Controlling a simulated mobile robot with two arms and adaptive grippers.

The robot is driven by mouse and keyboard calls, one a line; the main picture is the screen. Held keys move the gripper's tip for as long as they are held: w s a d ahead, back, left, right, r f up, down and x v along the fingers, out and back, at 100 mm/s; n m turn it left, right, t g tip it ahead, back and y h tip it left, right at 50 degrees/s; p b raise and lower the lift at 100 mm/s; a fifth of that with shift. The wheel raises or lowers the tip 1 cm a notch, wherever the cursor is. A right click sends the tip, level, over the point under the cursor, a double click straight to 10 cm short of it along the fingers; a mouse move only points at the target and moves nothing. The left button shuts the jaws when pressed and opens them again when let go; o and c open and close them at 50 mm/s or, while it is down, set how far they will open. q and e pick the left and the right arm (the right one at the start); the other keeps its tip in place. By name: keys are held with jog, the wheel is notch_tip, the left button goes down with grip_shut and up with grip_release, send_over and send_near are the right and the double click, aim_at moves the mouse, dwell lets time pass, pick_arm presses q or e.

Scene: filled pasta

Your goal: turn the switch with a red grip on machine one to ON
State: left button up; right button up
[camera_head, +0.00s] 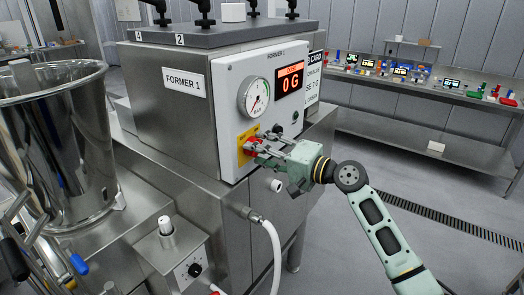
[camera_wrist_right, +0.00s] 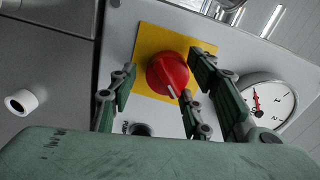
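The switch with a red grip (camera_wrist_right: 168,72) sits on a yellow plate (camera_wrist_right: 148,48) on the front panel of the machine labelled FORMER 1 (camera_head: 185,82). In the wrist view a white mark on the red grip points down toward my palm. The ON and OFF lettering cannot be read. My right gripper (camera_head: 268,144) is at the panel, with its fingers open on both sides of the red grip. The right-hand fingers are close to the grip; a gap shows on the left. In the head view the fingers partly hide the switch (camera_head: 250,146). My left gripper is not in view.
A pressure gauge (camera_head: 254,97) and a red display reading 0 G (camera_head: 290,80) are above the switch. A hose (camera_head: 272,250) hangs below the panel. A steel vessel (camera_head: 60,150) stands left. A bench with coloured parts (camera_head: 420,92) is at the back right.

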jog(key=shift+o, duration=0.6)
jog(key=shift+f, duration=0.2)
jog(key=shift+r, duration=0.1)
jog(key=shift+s+r, duration=0.1)
jog(key=shift+r, duration=0.05)
jog(key=v, duration=1.1)
jog(key=shift+s+d, duration=0.2)
jog(key=shift+d, duration=0.15)
